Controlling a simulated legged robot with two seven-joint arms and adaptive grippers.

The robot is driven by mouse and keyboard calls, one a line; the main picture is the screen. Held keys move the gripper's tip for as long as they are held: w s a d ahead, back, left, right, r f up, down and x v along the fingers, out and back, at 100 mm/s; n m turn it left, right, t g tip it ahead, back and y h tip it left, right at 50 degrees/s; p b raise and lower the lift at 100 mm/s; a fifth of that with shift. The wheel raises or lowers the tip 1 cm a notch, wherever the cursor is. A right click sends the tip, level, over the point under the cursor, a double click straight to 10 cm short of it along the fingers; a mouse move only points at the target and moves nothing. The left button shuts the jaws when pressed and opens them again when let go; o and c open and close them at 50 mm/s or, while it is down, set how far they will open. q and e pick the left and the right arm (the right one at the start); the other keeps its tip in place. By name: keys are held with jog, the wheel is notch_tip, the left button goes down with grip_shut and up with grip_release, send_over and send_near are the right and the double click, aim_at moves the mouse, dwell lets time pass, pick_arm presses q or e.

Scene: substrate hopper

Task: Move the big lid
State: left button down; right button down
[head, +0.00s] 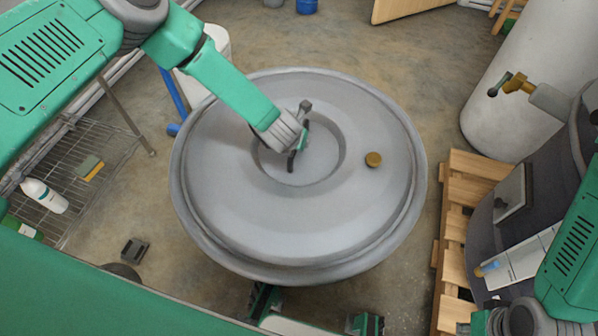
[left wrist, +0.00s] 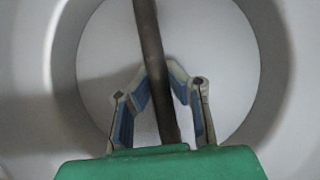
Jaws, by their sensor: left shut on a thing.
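The big lid (head: 225,190) is a wide grey disc with a recessed round centre, in the middle of the head view. A dark bar handle (head: 291,165) crosses the recess, and a brass knob (head: 373,159) sits to its right. My left gripper (head: 298,138) is shut on the handle. In the left wrist view, the fingers of the left gripper (left wrist: 160,78) flank the dark handle (left wrist: 150,45) above the pale recess. The lid looks roughly level; what lies under it is hidden, and I cannot tell whether it is lifted. My right gripper is not visible.
A wooden pallet (head: 449,228) bearing a dark round vessel (head: 488,235) stands close on the right. A white tank (head: 520,85) is behind it. A wire rack (head: 95,150) with a white bottle (head: 44,196) is left. Open concrete floor lies behind the lid.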

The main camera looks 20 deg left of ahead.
pick_arm(q)
jog(key=shift+w+r, duration=0.1)
jog(key=shift+r, duration=0.05)
jog(key=shift+f+b, duration=1.9)
jog(key=shift+f, duration=2.9)
jog(key=shift+f, duration=0.2)
jog(key=c, duration=1.6)
grip_release()
jog(key=shift+c, duration=0.2)
jog(key=shift+f, duration=0.1)
